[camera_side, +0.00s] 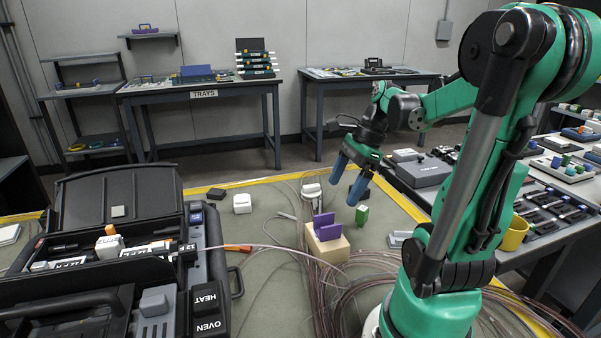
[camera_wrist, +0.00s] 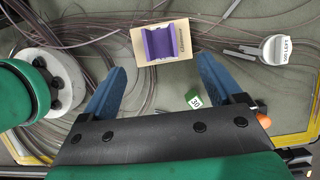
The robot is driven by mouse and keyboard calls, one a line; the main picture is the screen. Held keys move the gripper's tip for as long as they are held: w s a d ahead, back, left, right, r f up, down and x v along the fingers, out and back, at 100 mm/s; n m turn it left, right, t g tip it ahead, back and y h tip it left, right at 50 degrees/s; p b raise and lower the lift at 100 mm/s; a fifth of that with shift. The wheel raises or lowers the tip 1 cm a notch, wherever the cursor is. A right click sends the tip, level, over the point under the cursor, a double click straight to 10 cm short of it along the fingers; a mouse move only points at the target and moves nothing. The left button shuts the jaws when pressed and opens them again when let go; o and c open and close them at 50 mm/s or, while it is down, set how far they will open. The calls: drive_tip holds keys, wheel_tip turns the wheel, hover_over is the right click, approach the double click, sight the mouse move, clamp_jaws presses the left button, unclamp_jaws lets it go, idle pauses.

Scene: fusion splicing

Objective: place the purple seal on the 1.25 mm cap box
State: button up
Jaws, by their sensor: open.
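A purple channel-shaped piece (camera_side: 324,226), which may be the purple seal, sits on a tan block (camera_side: 330,249) on the mat. In the wrist view the purple piece (camera_wrist: 160,43) lies on the tan block (camera_wrist: 190,40), whose small label I cannot read. My gripper (camera_side: 348,182) is in the air above and behind the block, fingers pointing down. In the wrist view my gripper (camera_wrist: 162,68) is open and empty, and the purple piece appears just beyond and between its blue fingertips. I cannot identify the 1.25 mm cap box by its label.
Small white-topped containers (camera_side: 242,203) (camera_side: 311,190) and a green piece (camera_side: 361,214) stand on the mat nearby. Loose fibre coils (camera_side: 375,282) surround the block. An open black case (camera_side: 110,215) is at left; a yellow cup (camera_side: 513,233) is at right.

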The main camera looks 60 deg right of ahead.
drive_tip(key=w+a+n+t+h, duration=0.1)
drive_tip(key=w+a+n, duration=0.3)
drive_tip(key=a+n, duration=0.4)
drive_tip(key=w+a+n+t+h, duration=0.2)
drive_tip(key=a+n, duration=0.7)
drive_tip(key=n, duration=1)
drive_tip(key=shift+w+a+r+t, duration=0.25)
drive_tip(key=shift+w+r+t, duration=0.25)
drive_tip(key=shift+w, duration=0.75)
